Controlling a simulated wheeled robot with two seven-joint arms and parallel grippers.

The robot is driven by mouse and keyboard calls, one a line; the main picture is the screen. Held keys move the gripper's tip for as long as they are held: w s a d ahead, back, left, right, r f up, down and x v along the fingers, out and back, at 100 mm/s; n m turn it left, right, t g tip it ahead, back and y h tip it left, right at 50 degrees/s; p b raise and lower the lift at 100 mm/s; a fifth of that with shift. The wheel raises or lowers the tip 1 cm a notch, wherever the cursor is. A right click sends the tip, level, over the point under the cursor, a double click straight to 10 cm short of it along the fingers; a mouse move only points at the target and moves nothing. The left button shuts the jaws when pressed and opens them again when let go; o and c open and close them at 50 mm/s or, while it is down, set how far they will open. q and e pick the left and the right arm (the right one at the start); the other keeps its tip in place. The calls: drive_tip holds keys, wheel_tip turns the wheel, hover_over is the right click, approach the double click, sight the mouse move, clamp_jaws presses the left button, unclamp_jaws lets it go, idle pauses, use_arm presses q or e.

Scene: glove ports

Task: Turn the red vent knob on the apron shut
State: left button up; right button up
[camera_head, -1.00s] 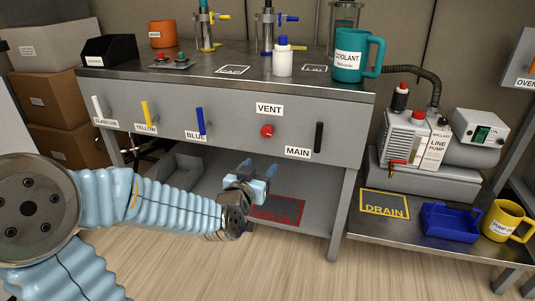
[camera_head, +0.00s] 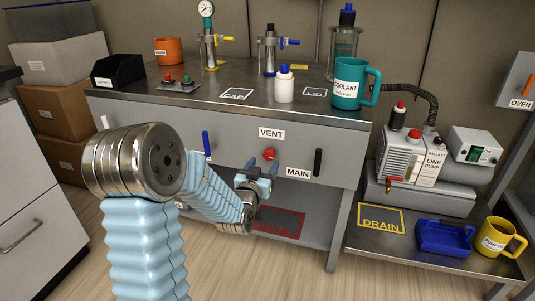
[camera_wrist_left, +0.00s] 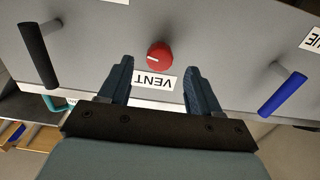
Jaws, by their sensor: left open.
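The red vent knob (camera_head: 269,153) sits on the grey apron (camera_head: 229,128), below the VENT label (camera_head: 271,134). In the left wrist view the knob (camera_wrist_left: 159,55) is round with a white pointer line, and the VENT label (camera_wrist_left: 155,81) appears upside down. My left gripper (camera_head: 262,168) is open and empty, just below the knob in the head view. In the left wrist view its two fingers (camera_wrist_left: 158,68) point toward the apron, one on each side of the label, with the knob between and just beyond their tips. No contact shows. My right gripper is not in view.
The black MAIN handle (camera_head: 318,162) is right of the knob and the blue handle (camera_head: 207,144) is left of it. The worktop above holds a white bottle (camera_head: 284,86) and a teal coolant mug (camera_head: 355,84). A lower shelf lies beneath the apron.

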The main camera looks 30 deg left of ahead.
sight(268, 157)
use_arm(q)
drive_tip(key=shift+x, duration=2.35)
drive_tip(key=shift+c, duration=0.4)
drive_tip(key=c, duration=1)
